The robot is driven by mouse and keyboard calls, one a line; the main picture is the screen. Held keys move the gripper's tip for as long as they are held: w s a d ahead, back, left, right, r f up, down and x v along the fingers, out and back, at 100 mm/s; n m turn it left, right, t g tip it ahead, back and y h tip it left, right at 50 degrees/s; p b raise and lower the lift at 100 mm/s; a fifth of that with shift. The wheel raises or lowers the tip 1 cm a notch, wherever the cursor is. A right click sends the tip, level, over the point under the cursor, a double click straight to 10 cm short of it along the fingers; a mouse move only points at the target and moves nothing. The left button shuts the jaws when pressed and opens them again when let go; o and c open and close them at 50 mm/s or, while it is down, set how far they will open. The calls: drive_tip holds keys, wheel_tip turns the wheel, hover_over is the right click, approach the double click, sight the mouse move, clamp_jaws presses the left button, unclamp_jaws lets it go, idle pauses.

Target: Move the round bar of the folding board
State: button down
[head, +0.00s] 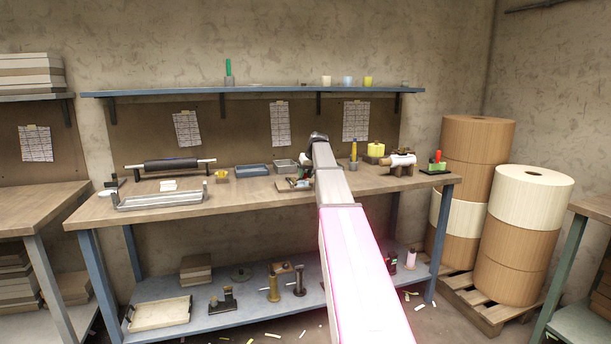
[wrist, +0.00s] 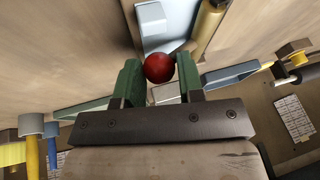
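In the wrist view, a red ball-shaped knob (wrist: 159,68) sits between the green fingers of my gripper (wrist: 159,76). It fills the gap and both fingers appear to touch its sides. What the knob is fixed to is hidden behind it. A pale grey-blue board (wrist: 177,38) lies beyond the knob, with a tan round bar (wrist: 207,27) along its right side. In the head view, a small board with dark parts (head: 286,185) lies on the bench just left of my arm. My arm hides the gripper and part of the bench there.
A wall shelf (head: 250,90) runs above. Large paper rolls (head: 478,139) stand at the right.

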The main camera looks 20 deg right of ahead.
sight(294, 180)
drive_tip(key=shift+a+h, duration=0.15)
drive_tip(key=shift+h, duration=0.15)
idle(0.6)
